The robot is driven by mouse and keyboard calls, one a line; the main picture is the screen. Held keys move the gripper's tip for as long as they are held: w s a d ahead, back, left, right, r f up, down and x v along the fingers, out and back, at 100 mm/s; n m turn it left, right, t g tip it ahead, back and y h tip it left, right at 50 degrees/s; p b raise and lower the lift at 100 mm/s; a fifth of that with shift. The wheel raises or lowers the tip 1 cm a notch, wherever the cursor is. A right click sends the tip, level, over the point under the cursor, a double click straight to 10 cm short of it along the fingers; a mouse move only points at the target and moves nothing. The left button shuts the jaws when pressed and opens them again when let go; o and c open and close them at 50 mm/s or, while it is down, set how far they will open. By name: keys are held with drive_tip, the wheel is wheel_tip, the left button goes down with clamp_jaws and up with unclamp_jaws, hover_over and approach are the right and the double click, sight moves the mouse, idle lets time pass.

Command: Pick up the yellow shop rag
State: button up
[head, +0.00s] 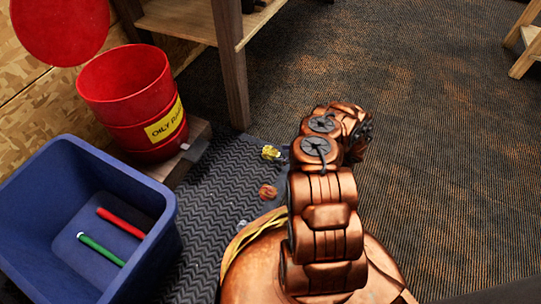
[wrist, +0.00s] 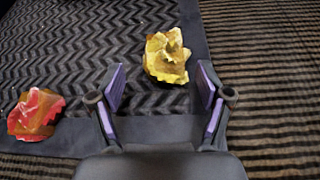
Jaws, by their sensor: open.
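The yellow shop rag (wrist: 166,58) is a crumpled, stained cloth on the dark chevron mat, near the mat's right edge in the wrist view. It also shows small in the head view (head: 270,152), just left of my arm. My gripper (wrist: 160,82) is open, with purple pads on both fingers. The rag lies ahead of the gap between the fingertips, apart from them, and nothing is held. In the head view my own arm hides the gripper.
A crumpled red-orange rag (wrist: 36,114) lies left of my gripper. In the head view, a red oily-rag can (head: 124,100) with its lid up and a blue bin (head: 166,230) holding a red and a green grip stand left. A wooden bench leg (head: 233,80) rises behind.

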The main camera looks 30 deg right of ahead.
sight(273, 152)
drive_tip(key=b+x, duration=0.2)
drive_tip(key=x, duration=0.1)
drive_tip(key=b+x, duration=0.1)
drive_tip(key=x, duration=0.1)
drive_tip(key=shift+w+d, duration=0.15)
drive_tip(key=shift+d, duration=0.15)
drive_tip(key=shift+w+a, duration=0.15)
drive_tip(key=shift+w, duration=0.1)
drive_tip(key=shift+c, duration=0.4)
drive_tip(key=c, duration=1.1)
